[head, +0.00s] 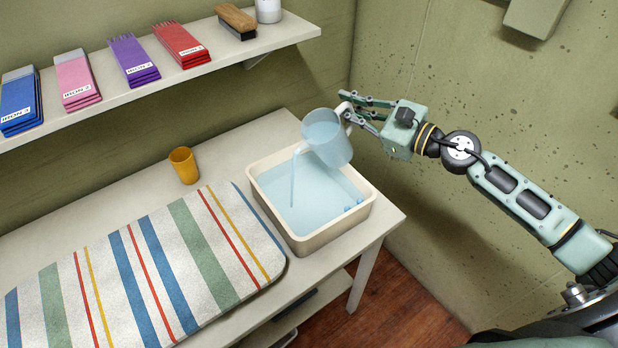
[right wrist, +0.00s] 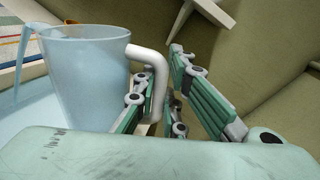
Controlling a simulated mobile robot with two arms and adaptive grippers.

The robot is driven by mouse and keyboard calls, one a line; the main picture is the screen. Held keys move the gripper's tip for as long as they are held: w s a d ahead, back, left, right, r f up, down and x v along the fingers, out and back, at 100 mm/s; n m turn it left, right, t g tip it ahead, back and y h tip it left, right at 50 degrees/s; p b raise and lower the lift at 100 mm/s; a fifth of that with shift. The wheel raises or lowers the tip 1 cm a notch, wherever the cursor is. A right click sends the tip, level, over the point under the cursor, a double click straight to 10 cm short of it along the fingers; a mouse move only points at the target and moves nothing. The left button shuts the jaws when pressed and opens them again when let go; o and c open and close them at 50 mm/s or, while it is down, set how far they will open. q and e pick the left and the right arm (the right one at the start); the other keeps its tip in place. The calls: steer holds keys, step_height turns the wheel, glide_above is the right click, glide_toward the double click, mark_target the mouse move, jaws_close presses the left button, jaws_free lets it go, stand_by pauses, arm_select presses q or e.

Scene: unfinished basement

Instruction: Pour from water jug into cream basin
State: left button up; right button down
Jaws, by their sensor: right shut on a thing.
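The water jug (head: 327,138) is translucent blue with a white handle. It is tilted to the left above the cream basin (head: 334,236), and a thin stream of water (head: 293,178) falls from its spout into the basin. Blue water fills much of the basin. My right gripper (head: 352,106) is shut on the jug's handle, right of the jug. In the right wrist view the jug (right wrist: 85,80) stands at left, its white handle (right wrist: 148,58) between the green fingers (right wrist: 165,90). My left gripper is in neither view.
A striped mat (head: 150,270) covers the table's left front. A yellow cup (head: 184,165) stands behind it, left of the basin. A wall shelf (head: 215,65) holds labelled coloured stacks, a brush (head: 236,21) and a white container (head: 268,10). A wall stands close at right.

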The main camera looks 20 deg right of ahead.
mark_target(342, 107)
steer(key=shift+s+a+r+n+p, duration=0.1)
steer(key=shift+a+r+n+p, duration=0.2)
steer(key=shift+r+n, duration=0.35)
steer(key=shift+s+a+r+n+p, duration=0.1)
steer(key=shift+a+r+n+p, duration=0.1)
steer(key=shift+n+p, duration=0.4)
steer(key=shift+p, duration=0.45)
steer(key=shift+s+a+r+h+p, duration=0.1)
steer(key=shift+a+r+h+p, duration=0.05)
steer(key=shift+h+p, duration=0.2)
steer(key=shift+s+a+r+n+p, duration=0.1)
steer(key=shift+a+n+p, duration=0.1)
steer(key=shift+n+p, duration=0.5)
steer(key=shift+p, duration=0.3)
steer(key=shift+s+a+n+h+p, duration=0.25)
steer(key=shift+a+n+p, duration=0.25)
steer(key=shift+p, duration=1.2)
